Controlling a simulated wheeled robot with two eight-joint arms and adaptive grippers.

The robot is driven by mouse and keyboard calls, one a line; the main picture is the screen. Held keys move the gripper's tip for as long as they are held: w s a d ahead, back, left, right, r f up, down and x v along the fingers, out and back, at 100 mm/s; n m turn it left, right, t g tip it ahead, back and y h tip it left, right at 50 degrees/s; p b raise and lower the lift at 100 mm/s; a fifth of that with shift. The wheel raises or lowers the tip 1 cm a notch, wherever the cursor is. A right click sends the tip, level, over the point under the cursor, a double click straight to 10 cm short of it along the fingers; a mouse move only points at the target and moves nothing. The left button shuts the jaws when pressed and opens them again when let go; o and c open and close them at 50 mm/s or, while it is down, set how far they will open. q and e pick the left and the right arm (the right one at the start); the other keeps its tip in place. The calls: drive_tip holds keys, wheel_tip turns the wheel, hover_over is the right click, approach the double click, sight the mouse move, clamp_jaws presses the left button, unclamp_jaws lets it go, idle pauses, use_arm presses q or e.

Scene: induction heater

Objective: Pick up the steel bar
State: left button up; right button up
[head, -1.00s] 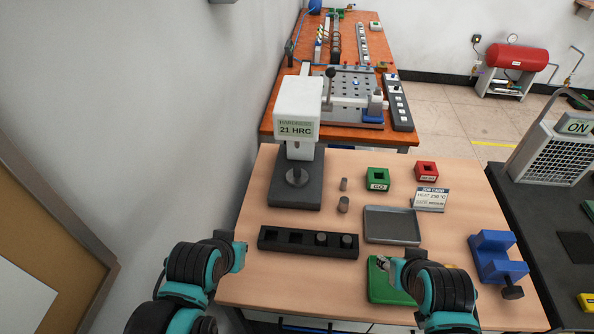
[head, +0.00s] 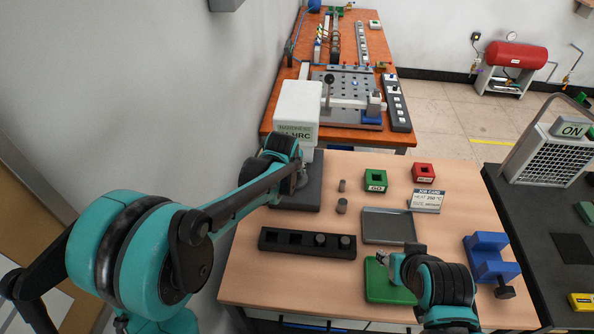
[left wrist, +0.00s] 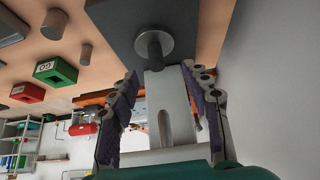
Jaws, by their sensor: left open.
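A short grey steel bar (left wrist: 155,52) stands on the round disc of the hardness tester in the left wrist view, which looks upside down. My left gripper (left wrist: 160,73) is open there, its two fingers spread on either side of the bar's line and apart from it. In the head view my left gripper (head: 302,180) is at the tester, and my arm hides the bar and disc. My right gripper (head: 380,258) is over the green block at the table's front; its jaw state is unclear. Other grey cylinders (head: 342,206) stand on the table.
The white hardness tester (head: 298,103) stands at the back left, near the wall. A black rack (head: 268,241) with cylinders, grey tray (head: 388,239), green block (head: 384,293), green GO box (head: 375,174), red box (head: 424,167) and blue vise (head: 486,250) occupy the table.

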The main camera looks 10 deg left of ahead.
sight(297, 179)
use_arm(q)
drive_tip(key=x, duration=0.3)
drive_tip(key=b+x, duration=0.1)
drive_tip(key=x, duration=0.3)
drive_tip(key=d+b+x, duration=0.1)
drive_tip(key=x, duration=0.2)
drive_tip(key=shift+w, duration=0.45)
drive_tip(key=shift+w+f, duration=0.35)
drive_tip(key=shift+f, duration=0.1)
clamp_jaws()
